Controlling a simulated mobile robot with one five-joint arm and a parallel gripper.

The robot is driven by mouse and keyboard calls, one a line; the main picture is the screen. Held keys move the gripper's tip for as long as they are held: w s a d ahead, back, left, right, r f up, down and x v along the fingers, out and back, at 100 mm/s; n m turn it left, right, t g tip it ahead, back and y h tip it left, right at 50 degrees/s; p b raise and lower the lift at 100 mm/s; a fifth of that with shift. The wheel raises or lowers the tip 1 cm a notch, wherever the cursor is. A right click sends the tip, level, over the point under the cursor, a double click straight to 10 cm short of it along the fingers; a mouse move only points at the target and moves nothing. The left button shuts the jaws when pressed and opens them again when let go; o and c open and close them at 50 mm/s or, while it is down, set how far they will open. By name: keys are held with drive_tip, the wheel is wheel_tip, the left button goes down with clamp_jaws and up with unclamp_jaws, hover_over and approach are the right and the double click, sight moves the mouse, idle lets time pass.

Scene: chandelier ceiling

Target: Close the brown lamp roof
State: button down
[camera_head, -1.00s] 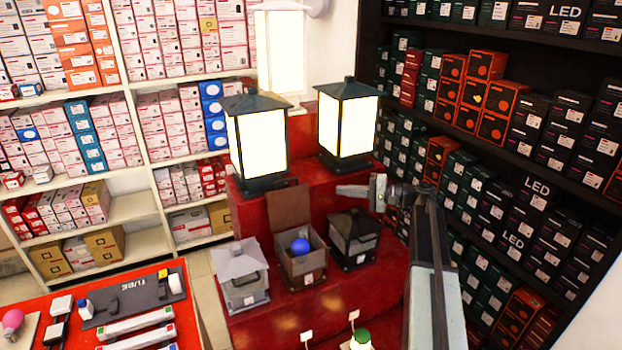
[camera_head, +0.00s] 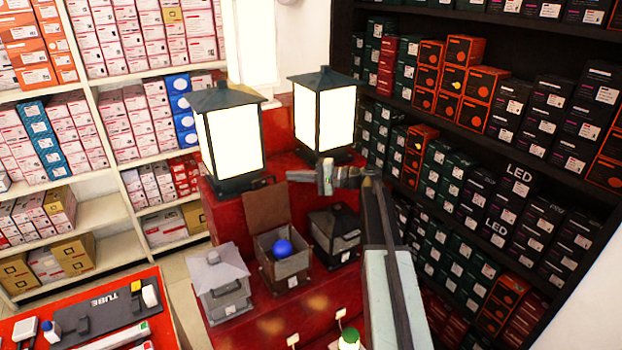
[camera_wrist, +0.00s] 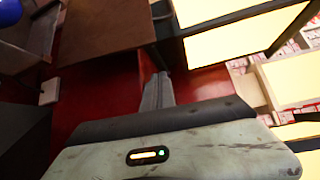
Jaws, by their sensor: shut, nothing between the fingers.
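The brown lamp (camera_head: 287,268) stands in the middle of three small lamps on the red stand. Its brown roof (camera_head: 265,207) is tipped up at the back, open, and a blue ball (camera_head: 283,247) shows inside. My gripper (camera_head: 292,176) reaches left from the arm, above and right of the raised roof, in front of the right lit lantern's base. In the wrist view my gripper (camera_wrist: 158,92) has its fingers together and empty. The roof's brown panel (camera_wrist: 105,30) lies up and left of the fingers there, apart from them in the picture. The blue ball is at the top left corner.
A grey lamp (camera_head: 222,287) stands left and a dark lamp (camera_head: 336,233) right, both with roofs down. Two lit lanterns (camera_head: 234,145) (camera_head: 324,118) stand on the raised red step behind. Box shelves line both sides. A tool table (camera_head: 100,322) is at lower left.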

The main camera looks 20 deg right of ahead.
drive_tip(key=shift+s+a+r+p, duration=0.1)
drive_tip(key=shift+s+a, duration=0.2)
drive_tip(key=shift+s, duration=0.25)
drive_tip(key=shift+s+a+r+p, duration=0.1)
drive_tip(key=shift+s+a, duration=0.15)
drive_tip(key=shift+s, duration=0.35)
drive_tip(key=shift+s+a+p, duration=0.1)
drive_tip(key=shift+s+a, duration=0.2)
drive_tip(key=shift+s, duration=0.25)
